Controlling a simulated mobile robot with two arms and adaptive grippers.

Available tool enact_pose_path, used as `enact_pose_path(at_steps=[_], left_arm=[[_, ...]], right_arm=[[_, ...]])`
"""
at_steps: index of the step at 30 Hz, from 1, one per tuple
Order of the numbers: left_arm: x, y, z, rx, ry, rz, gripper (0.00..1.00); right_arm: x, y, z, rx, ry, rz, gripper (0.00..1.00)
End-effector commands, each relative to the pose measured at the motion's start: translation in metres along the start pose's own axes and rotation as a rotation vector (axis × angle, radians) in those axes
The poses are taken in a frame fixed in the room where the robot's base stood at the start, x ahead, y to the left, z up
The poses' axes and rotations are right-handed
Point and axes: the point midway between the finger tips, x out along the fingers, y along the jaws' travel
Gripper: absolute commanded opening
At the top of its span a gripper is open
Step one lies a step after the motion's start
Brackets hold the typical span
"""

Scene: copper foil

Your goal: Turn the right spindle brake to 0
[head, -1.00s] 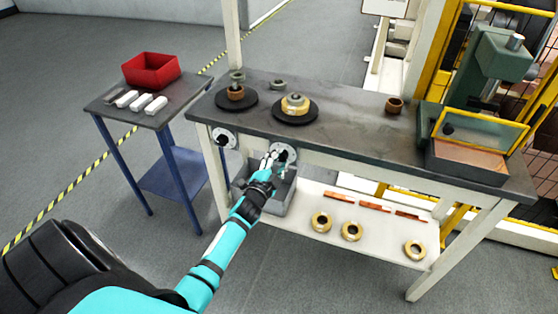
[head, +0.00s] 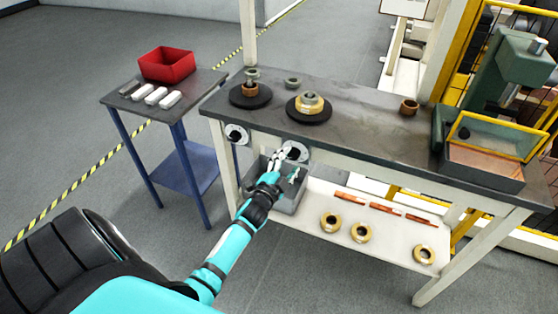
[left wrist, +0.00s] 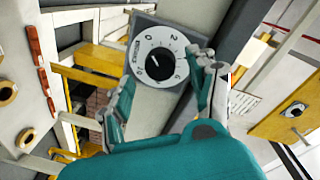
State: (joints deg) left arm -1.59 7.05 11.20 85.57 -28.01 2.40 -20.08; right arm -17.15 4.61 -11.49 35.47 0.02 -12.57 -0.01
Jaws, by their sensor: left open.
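The right spindle brake (head: 297,151) is a round pale dial on the front edge of the bench. In the left wrist view the same dial (left wrist: 148,45) shows printed numbers and a black central knob (left wrist: 158,68). I cannot read the knob's pointer surely. My left gripper (head: 287,166) is in front of this dial. In the left wrist view its open fingers (left wrist: 164,92) lie on either side of the dial's lower part, with nothing held between them. My right gripper is not in view.
The left brake dial (head: 237,134) is on the same bench edge. A grey bin (head: 290,202) sits under my left gripper. Spindle plates (head: 309,115) stand on the workbench (head: 365,125). A side table (head: 190,92) with a red box (head: 167,65) is at left.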

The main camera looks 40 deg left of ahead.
Motion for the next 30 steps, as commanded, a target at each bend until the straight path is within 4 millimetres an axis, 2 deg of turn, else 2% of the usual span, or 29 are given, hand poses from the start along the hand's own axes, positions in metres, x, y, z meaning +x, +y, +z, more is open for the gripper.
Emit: enact_pose_path(at_steps=[6,13,18,30], left_arm=[[-0.05,0.001,0.001,-0.001,-0.003,0.003,0.59],[-0.088,0.001,0.001,-0.001,-0.003,0.002,0.59],[-0.099,0.0,0.001,-0.001,-0.002,0.001,0.59],[-0.1,0.0,0.001,-0.001,-0.002,0.001,0.59]], right_arm=[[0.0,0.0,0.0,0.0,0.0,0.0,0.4],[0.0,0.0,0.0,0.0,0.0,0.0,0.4],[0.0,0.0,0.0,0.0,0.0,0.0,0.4],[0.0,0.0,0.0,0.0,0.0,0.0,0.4]])
